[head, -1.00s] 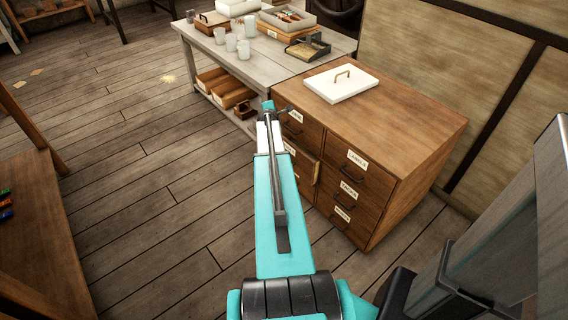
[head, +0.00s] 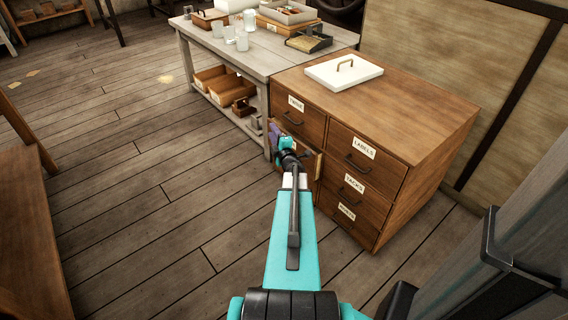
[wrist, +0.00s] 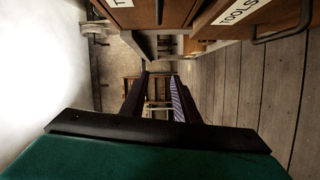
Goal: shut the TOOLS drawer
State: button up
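The TOOLS drawer (head: 309,152) is the middle one in the cabinet's left column and stands partly out. In the head view my arm hides most of its front. In the wrist view its front (wrist: 289,12) shows at the upper right, with the white TOOLS label and a dark bar handle (wrist: 282,36). My gripper (wrist: 159,72) is open, with a gap between its dark fingers and nothing seen held. A striped inner face shows on the right finger. The gripper is in front of the cabinet's left column, to the left of the TOOLS label in the wrist view, apart from the handle.
The wooden cabinet (head: 420,112) has other labelled drawers, which look shut, and a white lidded slab (head: 343,72) on top. A grey workbench (head: 262,62) with cups and trays adjoins it on the left.

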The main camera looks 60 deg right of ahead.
jog(key=s+f+b, duration=0.5)
jog(key=f, duration=0.4)
jog(key=s+f+m+g+b, duration=0.1)
jog(key=s+f+b, duration=0.4)
jog(key=f, duration=0.4)
jog(key=shift+s+a+f, duration=0.2)
jog(key=shift+a+f, duration=0.1)
jog(key=shift+a, duration=0.05)
jog(key=shift+w+d, duration=0.1)
jog(key=shift+b+x, duration=2.25)
jog(key=shift+x, duration=4.55)
jog(key=shift+c, duration=0.4)
grip_shut()
